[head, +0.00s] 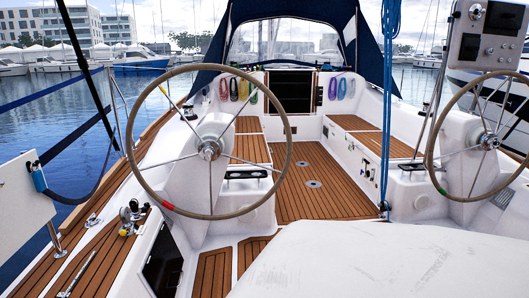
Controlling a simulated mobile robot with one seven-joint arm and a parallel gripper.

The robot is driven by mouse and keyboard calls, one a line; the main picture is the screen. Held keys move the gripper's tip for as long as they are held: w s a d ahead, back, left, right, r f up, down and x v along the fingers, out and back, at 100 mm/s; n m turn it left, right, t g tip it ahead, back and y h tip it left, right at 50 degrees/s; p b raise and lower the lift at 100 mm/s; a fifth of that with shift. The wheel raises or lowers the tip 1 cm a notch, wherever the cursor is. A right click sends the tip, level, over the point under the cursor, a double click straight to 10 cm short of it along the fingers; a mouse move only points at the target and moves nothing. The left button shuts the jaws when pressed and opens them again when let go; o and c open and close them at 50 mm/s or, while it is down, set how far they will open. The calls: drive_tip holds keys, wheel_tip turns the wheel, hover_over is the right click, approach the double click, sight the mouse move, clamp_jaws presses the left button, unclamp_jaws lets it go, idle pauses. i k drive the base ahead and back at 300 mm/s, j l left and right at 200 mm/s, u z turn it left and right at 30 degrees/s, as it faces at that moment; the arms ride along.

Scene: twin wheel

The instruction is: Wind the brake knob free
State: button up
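The near steering wheel (283,185) stands upright at left centre, with a tan rim and thin metal spokes. Its metal hub (208,148) sits in front of a white pedestal (187,190). A brake knob is too small to tell apart from the hub fittings. A second wheel (431,160) stands at the right, with its own metal hub (490,140) on another white pedestal (462,195). My gripper is not in view, and nothing is seen touching either wheel.
A large white surface (390,265) fills the lower right foreground. Metal deck fittings (130,215) stand on the teak side deck at left. Between the wheels the teak cockpit floor (325,190) is clear. A blue rope bundle (388,100) hangs right of centre.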

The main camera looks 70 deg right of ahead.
sight(208, 153)
drive_tip(key=z, duration=1.65)
drive_tip(key=i+l, duration=0.1)
drive_tip(key=i, duration=0.4)
drive_tip(key=i+l+u, duration=0.1)
drive_tip(key=i, duration=0.45)
drive_tip(key=i+l+u, duration=0.1)
drive_tip(key=i, duration=0.4)
drive_tip(key=i+l, duration=0.3)
drive_tip(key=i, duration=0.2)
